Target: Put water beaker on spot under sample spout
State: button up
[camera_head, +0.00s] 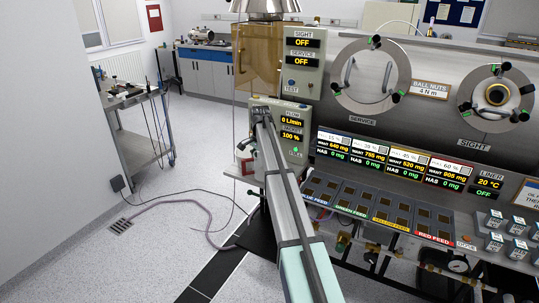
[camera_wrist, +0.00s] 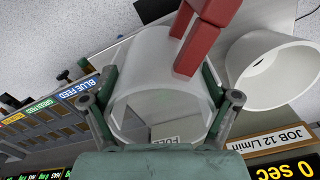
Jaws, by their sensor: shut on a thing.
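In the wrist view a clear, frosted beaker (camera_wrist: 150,75) fills the middle, its open rim facing the camera. My gripper (camera_wrist: 161,88) has its green fingers along both sides of the beaker, shut on it. A red angular part (camera_wrist: 207,32) overlaps the beaker's upper right side; I cannot tell whether it touches the beaker or is the sample spout. In the head view my arm reaches to the control panel, and the gripper and beaker are hidden or too small to make out. The spot is not identifiable.
A white open cylinder (camera_wrist: 270,72) stands close to the right of the beaker in the wrist view. A "JOB 12 L/min" label (camera_wrist: 276,139) is below it. The feed trays (camera_head: 378,208) and round ports lie right of my arm in the head view. A cart (camera_head: 135,125) stands left.

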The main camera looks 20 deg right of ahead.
jog(key=shift+w+d+r, duration=0.25)
jog(key=shift+w+d, duration=0.75)
jog(key=shift+d, duration=0.15)
jog(key=w+d, duration=0.1)
jog(key=w+d+p, duration=0.2)
jog(key=d, duration=0.1)
jog(key=shift+r, duration=0.3)
jog(key=c, duration=0.5)
jog(key=shift+w+f, duration=0.2)
jog(key=shift+f, duration=0.75)
jog(key=shift+c, duration=0.2)
jog(key=shift+s+a+r, duration=0.1)
jog(key=shift+s, duration=0.05)
jog(key=o, duration=1.5)
jog(key=shift+s, duration=0.1)
jog(key=shift+o, duration=0.2)
notch_tip(320, 180, up, 12)
jog(key=b, duration=0.2)
jog(key=shift+s, duration=0.15)
